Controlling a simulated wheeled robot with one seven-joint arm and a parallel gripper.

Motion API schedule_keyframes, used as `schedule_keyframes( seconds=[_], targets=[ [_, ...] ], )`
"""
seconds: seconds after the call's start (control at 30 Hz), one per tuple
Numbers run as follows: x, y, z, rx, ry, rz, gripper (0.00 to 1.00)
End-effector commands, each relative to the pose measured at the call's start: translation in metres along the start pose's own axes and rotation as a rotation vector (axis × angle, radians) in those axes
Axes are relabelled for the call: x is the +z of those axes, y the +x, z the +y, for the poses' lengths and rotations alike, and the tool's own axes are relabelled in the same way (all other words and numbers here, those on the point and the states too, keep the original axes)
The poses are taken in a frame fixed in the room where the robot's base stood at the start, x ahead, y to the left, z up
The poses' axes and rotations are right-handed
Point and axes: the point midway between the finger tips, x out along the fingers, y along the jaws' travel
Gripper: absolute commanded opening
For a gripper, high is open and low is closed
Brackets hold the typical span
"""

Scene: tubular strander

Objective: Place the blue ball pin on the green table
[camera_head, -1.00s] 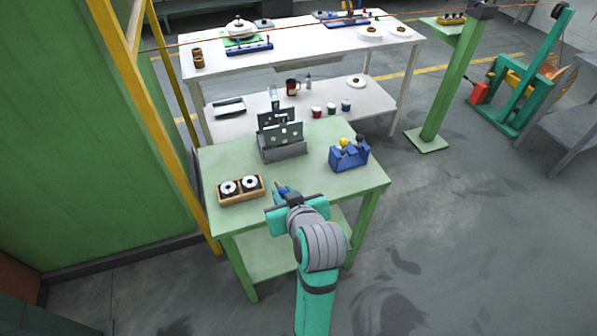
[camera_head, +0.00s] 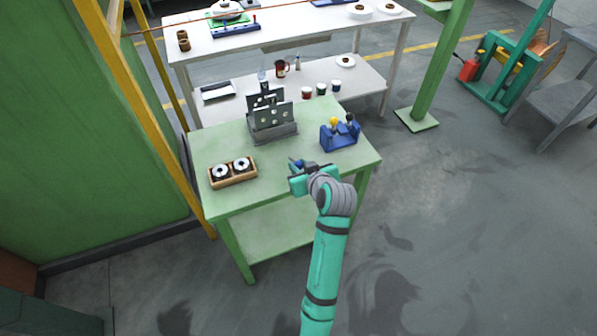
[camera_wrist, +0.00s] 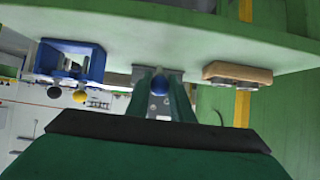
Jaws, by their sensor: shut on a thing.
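The gripper is over the front part of the green table (camera_head: 227,203), between the wooden box and the blue holder. I cannot tell how far above the top the pin is. The wrist view is upside down, with the table top (camera_wrist: 200,38) across its upper part.
A blue holder (camera_head: 341,139) with a yellow and a dark ball pin stands at the table's right. A grey rack with plates (camera_head: 270,130) stands at the back. A wooden box (camera_head: 233,183) with two spools sits at left. The front middle of the top is free.

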Motion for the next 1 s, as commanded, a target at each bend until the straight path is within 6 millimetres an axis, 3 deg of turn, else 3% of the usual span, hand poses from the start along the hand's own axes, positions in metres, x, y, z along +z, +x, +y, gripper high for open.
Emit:
schedule_keyframes(
  seconds=[0.17, 0.53, 0.57, 0.63, 1.0],
  targets=[
    [0.021, 0.012, -0.001, -0.002, 0.002, -0.004, 0.0],
    [0.024, 0.014, -0.001, -0.001, 0.001, -0.003, 0.0],
    [0.025, 0.015, -0.001, -0.001, 0.0, -0.003, 0.23],
    [0.025, 0.015, -0.001, -0.001, 0.0, -0.003, 0.39],
    [0.021, 0.012, -0.001, -0.001, 0.0, -0.001, 0.39]
  ],
)
